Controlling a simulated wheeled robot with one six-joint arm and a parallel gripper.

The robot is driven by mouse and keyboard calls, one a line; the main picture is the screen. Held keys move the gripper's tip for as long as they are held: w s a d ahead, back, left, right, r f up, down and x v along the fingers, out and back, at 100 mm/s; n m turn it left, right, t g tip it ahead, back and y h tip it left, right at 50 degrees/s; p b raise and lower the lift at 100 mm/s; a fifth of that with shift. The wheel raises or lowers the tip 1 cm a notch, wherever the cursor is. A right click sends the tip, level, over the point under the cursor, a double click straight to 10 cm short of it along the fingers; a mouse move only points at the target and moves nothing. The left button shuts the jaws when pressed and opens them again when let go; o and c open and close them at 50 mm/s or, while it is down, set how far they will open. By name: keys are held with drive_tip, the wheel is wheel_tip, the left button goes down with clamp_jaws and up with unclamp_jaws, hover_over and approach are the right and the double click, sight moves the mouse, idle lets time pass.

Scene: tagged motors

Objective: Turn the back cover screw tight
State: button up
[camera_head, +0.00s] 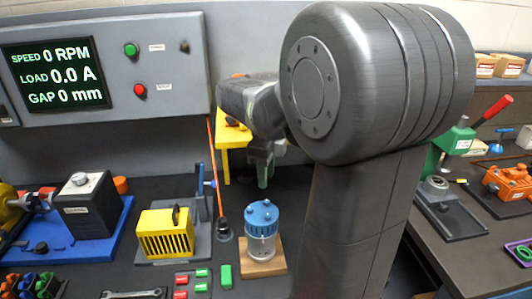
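A motor with a blue cap and a silver body (262,225) stands upright on a wooden block (264,268) on the dark bench. Small round knobs or screw heads show on the blue cap, too small to tell apart. I cannot make out which screw is the back cover screw. My gripper (264,172) is behind and above the motor, partly hidden by my arm and small in the picture. Something green shows at its lower end. I cannot tell whether that is part of it, or whether the fingers are open.
A yellow vented box (167,236), a grey brake-like unit on a blue base (70,247) and red and green tags (192,281) are left. A green press (451,150) stands on the right bench. My arm hides the middle right.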

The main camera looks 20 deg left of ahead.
wheel_tip(320, 180, up, 7)
hover_over(267, 201)
drive_tip(key=shift+a, duration=0.15)
drive_tip(key=shift+f, duration=0.1)
idle(0.4)
wheel_tip(267, 201, down, 14)
drive_tip(key=shift+r+p, duration=0.1)
drive_tip(key=shift+p, duration=0.25)
idle(0.4)
